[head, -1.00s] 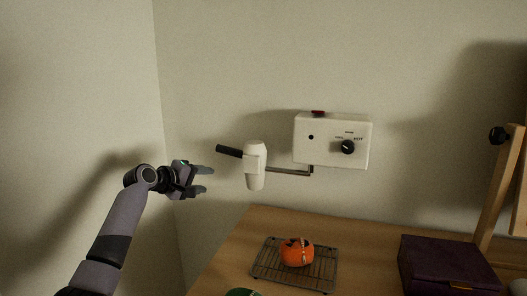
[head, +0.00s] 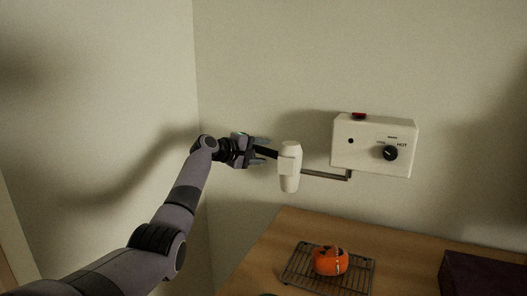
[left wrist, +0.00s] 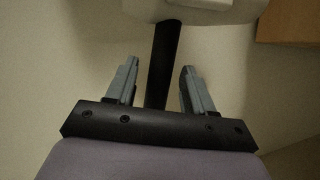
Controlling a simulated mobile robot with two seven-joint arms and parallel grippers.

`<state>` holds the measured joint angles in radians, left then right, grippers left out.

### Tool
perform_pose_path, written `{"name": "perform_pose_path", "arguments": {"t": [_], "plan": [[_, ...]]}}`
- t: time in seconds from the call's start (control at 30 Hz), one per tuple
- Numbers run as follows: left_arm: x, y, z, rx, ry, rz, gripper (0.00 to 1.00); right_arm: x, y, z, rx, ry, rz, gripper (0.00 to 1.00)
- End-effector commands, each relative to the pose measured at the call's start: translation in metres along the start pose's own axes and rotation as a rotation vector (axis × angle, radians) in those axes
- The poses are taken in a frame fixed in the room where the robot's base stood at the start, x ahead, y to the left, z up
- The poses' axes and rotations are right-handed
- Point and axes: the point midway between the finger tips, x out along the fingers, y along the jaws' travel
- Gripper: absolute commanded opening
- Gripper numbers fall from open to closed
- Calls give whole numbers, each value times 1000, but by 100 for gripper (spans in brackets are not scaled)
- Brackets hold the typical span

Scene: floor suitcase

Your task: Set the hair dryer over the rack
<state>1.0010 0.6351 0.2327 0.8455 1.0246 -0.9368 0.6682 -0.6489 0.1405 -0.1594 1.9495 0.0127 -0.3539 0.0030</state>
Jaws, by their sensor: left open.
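The white hair dryer (head: 289,168) hangs at the end of a bracket arm from a wall box, with its dark handle (head: 266,152) pointing left. My left gripper (head: 262,148) is open at the handle. In the left wrist view, the black handle (left wrist: 163,65) lies between the two fingers of the gripper (left wrist: 160,82), with a gap on each side. The white dryer body (left wrist: 190,10) shows at the top. The wire rack (head: 300,268) lies on the wooden table, below and right of the dryer, with an orange pumpkin-like object (head: 330,261) on it. My right gripper is not in view.
The white wall box (head: 374,146) has a black knob (head: 390,153) and a red part on top. A dark purple box (head: 482,275) stands on the table (head: 405,253) at the right. The wall is close behind the dryer.

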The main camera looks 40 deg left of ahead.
Motion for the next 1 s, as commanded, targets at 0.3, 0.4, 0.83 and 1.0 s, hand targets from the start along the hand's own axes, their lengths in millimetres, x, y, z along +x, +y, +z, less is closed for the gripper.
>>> {"name": "perform_pose_path", "arguments": {"t": [0.3, 0.4, 0.83, 1.0], "plan": [[13, 0, 1, 1, 0, 0, 53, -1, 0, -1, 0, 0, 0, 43], [14, 0, 1, 2, 0, 0, 53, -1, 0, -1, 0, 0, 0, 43], [14, 0, 1, 2, 0, -1, 0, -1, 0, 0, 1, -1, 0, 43], [14, 0, 1, 1, 1, -1, 0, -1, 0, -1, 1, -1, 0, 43]]}}
